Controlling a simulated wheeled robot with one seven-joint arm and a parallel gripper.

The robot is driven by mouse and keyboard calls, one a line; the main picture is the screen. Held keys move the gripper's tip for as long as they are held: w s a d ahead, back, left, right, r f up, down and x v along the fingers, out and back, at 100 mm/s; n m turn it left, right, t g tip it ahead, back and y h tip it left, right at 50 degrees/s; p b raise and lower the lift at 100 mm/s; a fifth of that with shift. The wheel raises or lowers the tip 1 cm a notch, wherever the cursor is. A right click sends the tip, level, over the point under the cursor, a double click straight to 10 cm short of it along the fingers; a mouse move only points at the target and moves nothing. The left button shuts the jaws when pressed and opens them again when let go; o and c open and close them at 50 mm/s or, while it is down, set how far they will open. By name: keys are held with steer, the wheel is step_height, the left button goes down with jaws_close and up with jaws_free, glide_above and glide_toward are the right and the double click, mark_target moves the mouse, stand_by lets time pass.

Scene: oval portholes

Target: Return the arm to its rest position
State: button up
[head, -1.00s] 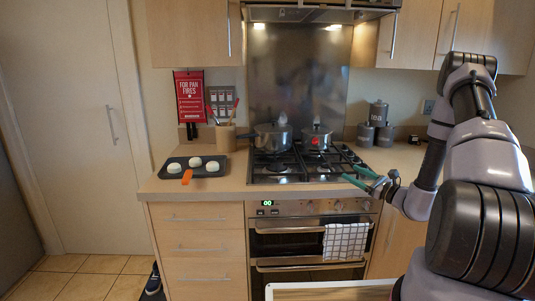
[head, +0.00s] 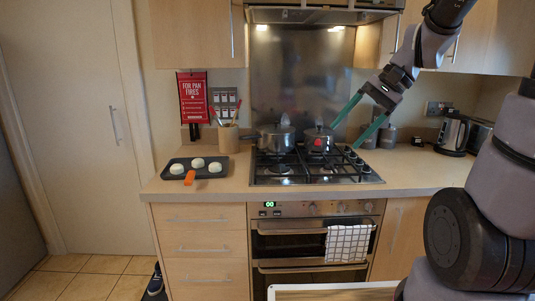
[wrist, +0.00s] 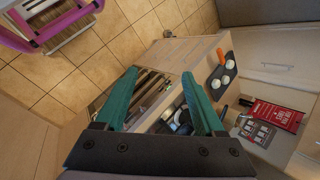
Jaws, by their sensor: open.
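My gripper (head: 345,134) is raised in front of the right side of the hob in the head view. Its two green fingers are spread and point down and to the left, with nothing between them. In the wrist view the open fingers (wrist: 159,73) frame part of the counter and hob area, seen tilted. My arm bends up along the right side of the head view, with the wrist in front of the upper cupboards. The gripper partly hides the canisters (head: 388,137).
Two pots (head: 274,138) stand on the hob (head: 290,178). A dark tray (head: 174,178) with white round items and an orange-handled tool lies left of it. A kettle (head: 452,133) stands at right. The extractor hood (head: 320,17) and cupboards (head: 195,35) hang above. A pink-edged object (wrist: 60,30) shows behind.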

steer(key=s+d+r+n+t+h, duration=0.2)
steer(key=s+d+r+t+h, duration=0.3)
steer(key=s+r+t, duration=0.1)
steer(key=shift+s+d+r+n, duration=0.15)
steer(key=shift+d+r+n, duration=0.15)
steer(key=shift+r, duration=0.55)
stand_by(1.1)
